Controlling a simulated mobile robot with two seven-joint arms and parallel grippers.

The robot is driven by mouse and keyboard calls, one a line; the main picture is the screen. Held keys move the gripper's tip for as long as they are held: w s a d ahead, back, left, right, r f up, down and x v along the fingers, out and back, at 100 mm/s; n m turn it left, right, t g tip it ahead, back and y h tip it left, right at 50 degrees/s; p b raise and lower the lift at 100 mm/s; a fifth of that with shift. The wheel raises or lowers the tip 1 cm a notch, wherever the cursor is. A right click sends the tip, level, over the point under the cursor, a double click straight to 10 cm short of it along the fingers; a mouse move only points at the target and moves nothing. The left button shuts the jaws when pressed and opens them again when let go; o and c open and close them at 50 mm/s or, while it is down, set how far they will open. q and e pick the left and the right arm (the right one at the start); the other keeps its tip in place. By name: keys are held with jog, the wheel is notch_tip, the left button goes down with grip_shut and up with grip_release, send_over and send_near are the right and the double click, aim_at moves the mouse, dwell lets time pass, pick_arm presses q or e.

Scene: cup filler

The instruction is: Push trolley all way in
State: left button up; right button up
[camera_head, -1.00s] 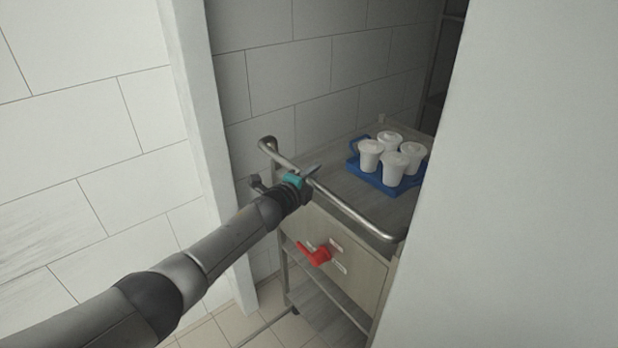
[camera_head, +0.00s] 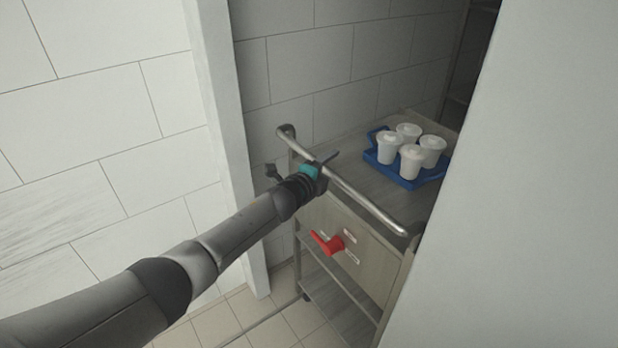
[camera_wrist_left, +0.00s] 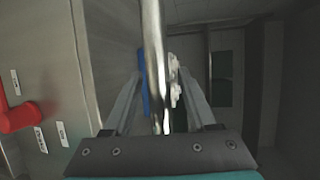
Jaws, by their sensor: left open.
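The trolley (camera_head: 340,166) stands in a narrow opening between a tiled wall and a pale panel. Its metal push bar (camera_head: 372,205) runs along the near edge of the top. My left gripper (camera_head: 325,164) is at this bar, near its middle. In the left wrist view the bar (camera_wrist_left: 155,60) passes between the two fingers of the open gripper (camera_wrist_left: 160,105). Whether a finger touches the bar I cannot tell. My right gripper is not in view.
On the trolley's top a blue tray (camera_head: 398,178) holds several white lidded cups (camera_head: 411,162). A red handle (camera_head: 327,243) sticks out of the trolley's front. A pale panel (camera_head: 530,190) is close on the right; a white post (camera_head: 222,110) stands at the left.

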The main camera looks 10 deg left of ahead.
pick_arm(q)
jog(key=p+v, duration=0.3)
jog(key=v, duration=1.1)
jog(key=shift+d+r, duration=0.1)
jog(key=shift+r, duration=0.05)
jog(key=s+a+f+n+g+y+b, duration=0.2)
jog(key=s+f+n, duration=0.25)
jog(key=f, duration=0.75)
jog(key=s+a+f+n+g+y+b, duration=0.1)
jog(key=s+a+f+n+g, duration=0.15)
jog(key=s+f, duration=0.6)
jog(key=s+a+f+n+g+y+b, duration=0.2)
jog(key=s+a+f+n, duration=0.15)
jog(key=f, duration=1.05)
jog(key=s+d+f+n+g+b, duration=0.1)
jog(key=s+f+n+g, duration=0.1)
jog(key=s+f, duration=0.4)
jog(key=s+d+f+n+g+b, duration=0.1)
jog(key=s+f, duration=0.5)
jog(key=s, duration=1)
jog(key=s+d+f+n+g+b, duration=0.2)
jog(key=s+f+n+g, duration=0.2)
jog(key=s, duration=0.7)
notch_tip(320, 180, down, 3)
jog(key=shift+s+d+n+g, duration=0.3)
jog(key=shift+n+g, duration=0.05)
jog(key=shift+n, duration=0.9)
jog(key=shift+w, duration=0.1)
